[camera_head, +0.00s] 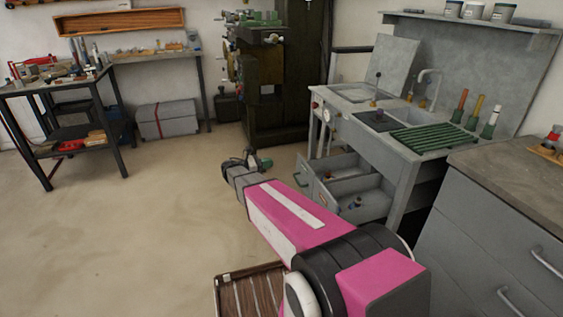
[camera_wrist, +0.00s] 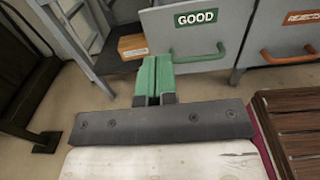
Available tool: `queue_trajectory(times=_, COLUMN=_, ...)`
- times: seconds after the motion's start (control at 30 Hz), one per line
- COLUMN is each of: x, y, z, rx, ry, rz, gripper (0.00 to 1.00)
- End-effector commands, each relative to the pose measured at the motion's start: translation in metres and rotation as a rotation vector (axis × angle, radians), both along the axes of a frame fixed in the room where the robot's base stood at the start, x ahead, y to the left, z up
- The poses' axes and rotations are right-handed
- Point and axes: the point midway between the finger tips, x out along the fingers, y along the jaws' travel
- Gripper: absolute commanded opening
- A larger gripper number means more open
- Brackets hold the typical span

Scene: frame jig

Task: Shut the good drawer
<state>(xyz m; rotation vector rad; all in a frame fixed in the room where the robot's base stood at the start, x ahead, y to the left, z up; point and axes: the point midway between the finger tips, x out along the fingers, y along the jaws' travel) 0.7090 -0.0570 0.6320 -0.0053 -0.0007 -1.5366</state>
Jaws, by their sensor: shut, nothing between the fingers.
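The good drawer (camera_wrist: 182,26) has a grey front with a green GOOD label and a green bar handle (camera_wrist: 200,57) in the wrist view. In the head view the good drawer (camera_head: 329,163) stands pulled out under the grey sink bench, left of a second open drawer. My gripper (camera_wrist: 153,72) has green fingers pressed together and empty. In the wrist view its tips overlap the lower left of the good drawer's front, beside the handle's left end; I cannot tell whether they touch. My gripper (camera_head: 262,162) appears left of the drawers in the head view.
The rejects drawer (camera_wrist: 280,20), with an orange handle (camera_wrist: 290,57), sits right of the good drawer. An orange-brown box (camera_wrist: 132,47) lies left of the good drawer. A slatted brown wooden piece (camera_head: 250,290) is beside my arm. The floor (camera_head: 120,230) at left is clear.

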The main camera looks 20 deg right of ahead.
Motion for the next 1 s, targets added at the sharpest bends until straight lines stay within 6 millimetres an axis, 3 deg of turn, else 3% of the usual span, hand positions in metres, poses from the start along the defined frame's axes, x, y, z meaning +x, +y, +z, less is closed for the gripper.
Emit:
queue_trajectory(times=0.6, x=0.003, y=-0.107, z=0.0, rx=0.003, ry=-0.003, rz=-0.002, gripper=0.0)
queue_trajectory(times=0.8, x=0.004, y=-0.127, z=0.0, rx=0.004, ry=-0.003, rz=-0.001, gripper=0.0)
queue_trajectory(times=1.0, x=0.004, y=-0.132, z=0.0, rx=0.004, ry=-0.003, rz=0.0, gripper=0.0)
